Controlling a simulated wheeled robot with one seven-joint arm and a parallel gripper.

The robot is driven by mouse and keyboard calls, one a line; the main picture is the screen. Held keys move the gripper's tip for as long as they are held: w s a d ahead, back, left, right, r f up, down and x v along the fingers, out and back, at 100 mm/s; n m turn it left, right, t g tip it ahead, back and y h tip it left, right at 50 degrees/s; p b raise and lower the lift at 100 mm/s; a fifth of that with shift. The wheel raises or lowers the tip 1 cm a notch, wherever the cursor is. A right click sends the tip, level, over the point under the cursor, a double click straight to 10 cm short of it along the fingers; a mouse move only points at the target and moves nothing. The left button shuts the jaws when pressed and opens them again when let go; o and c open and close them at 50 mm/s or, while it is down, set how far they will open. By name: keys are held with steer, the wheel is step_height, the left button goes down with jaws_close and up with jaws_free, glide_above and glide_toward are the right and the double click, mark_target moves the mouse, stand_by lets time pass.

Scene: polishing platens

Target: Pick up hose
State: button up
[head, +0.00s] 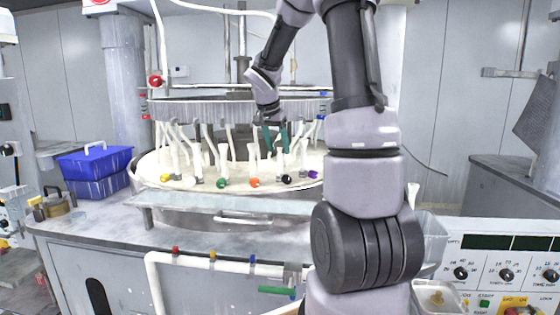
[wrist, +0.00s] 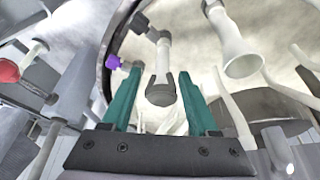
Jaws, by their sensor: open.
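Several white hoses (head: 197,158) hang around the round polishing machine, above its pale platen rim. I cannot tell which single hose the task means. My gripper (head: 275,137) reaches down among them at the machine's right of centre, its teal fingers spread. In the wrist view, my gripper (wrist: 160,74) is open, with a white pipe with a dark grey clamp-like end (wrist: 162,92) visible between its fingers. I see no finger clearly pressed on it. A flared white nozzle (wrist: 241,58) is to the right of the fingers. My arm hides part of the machine's right side in the head view.
Coloured valves line the platen rim, including green (head: 221,182), orange (head: 254,182) and purple (head: 313,174). A clear shelf with a handle (head: 245,219) runs along the front. A blue bin (head: 95,170) stands left on the bench. A control panel (head: 500,262) is at right.

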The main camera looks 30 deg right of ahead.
mark_target(279, 152)
steer(key=x, duration=0.5)
steer(key=shift+w+f, duration=0.3)
jaws_close()
